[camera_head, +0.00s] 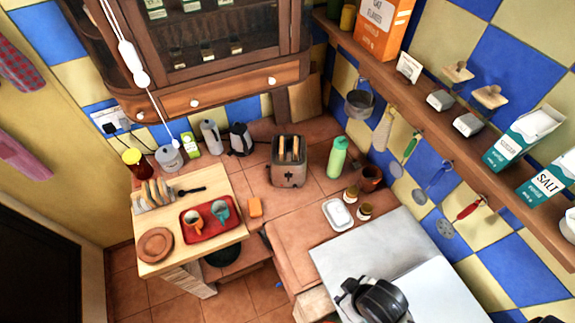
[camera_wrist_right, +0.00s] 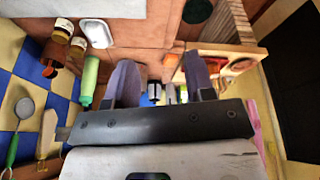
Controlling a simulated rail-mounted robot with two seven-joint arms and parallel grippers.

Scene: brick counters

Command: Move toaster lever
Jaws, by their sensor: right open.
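The toaster (camera_head: 288,174) stands on the tiled brick counter near the middle of the head view, a grey-brown box with two bread slices in its top. A dark lever-like mark (camera_head: 288,179) shows on its front face; its exact height is too small to tell. In the right wrist view my right gripper (camera_wrist_right: 163,78) has its two dark fingers spread apart with nothing held between them. The toaster cannot be made out in that view and may be hidden behind the gripper. My left gripper is not in view.
A green bottle (camera_head: 337,157) stands right of the toaster, and a dark kettle (camera_head: 241,139) stands behind left. A sponge (camera_head: 255,207) and a white dish (camera_head: 338,214) lie in front. A red tray (camera_head: 203,239) with cups is on the wooden board at left.

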